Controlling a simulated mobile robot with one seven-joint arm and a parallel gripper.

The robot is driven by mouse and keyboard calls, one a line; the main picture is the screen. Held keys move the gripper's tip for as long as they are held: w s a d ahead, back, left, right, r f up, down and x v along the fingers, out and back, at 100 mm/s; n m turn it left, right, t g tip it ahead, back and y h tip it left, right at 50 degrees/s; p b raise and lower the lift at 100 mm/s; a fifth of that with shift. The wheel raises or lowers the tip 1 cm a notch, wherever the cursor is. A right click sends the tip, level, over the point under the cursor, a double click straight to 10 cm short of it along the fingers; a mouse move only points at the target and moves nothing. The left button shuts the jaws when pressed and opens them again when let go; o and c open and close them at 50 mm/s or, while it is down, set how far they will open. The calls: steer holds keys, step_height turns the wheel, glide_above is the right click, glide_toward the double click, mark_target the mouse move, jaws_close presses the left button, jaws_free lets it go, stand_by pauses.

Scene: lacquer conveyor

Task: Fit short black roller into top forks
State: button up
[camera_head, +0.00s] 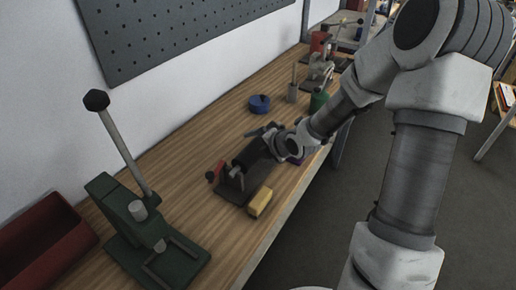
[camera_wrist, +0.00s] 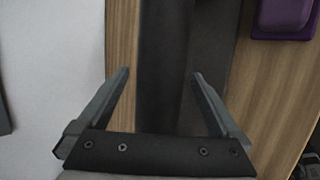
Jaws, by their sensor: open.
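In the wrist view my gripper (camera_wrist: 160,75) is open, its two fingers spread to either side of a long dark bar (camera_wrist: 165,45). The bar may be the black roller or part of the fixture; I cannot tell which. No contact shows. A dark grey plate (camera_wrist: 210,45) lies beside the bar on the right. In the head view my gripper reaches down over a small dark fixture (camera_head: 233,192) on the bench, with a red part (camera_head: 215,172) at its left. My wrist hides much of it, and I cannot make out the forks.
A yellow block (camera_head: 260,201) lies in front of the fixture on the wooden bench (camera_head: 190,150). A purple block (camera_wrist: 286,14) is at its right. A green lever press (camera_head: 145,225) and red bin (camera_head: 45,250) stand at near left. A blue round item (camera_head: 259,104) lies behind.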

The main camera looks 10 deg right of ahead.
steer(key=shift+c, duration=0.2)
steer(key=shift+r, duration=0.1)
jaws_close()
stand_by(0.4)
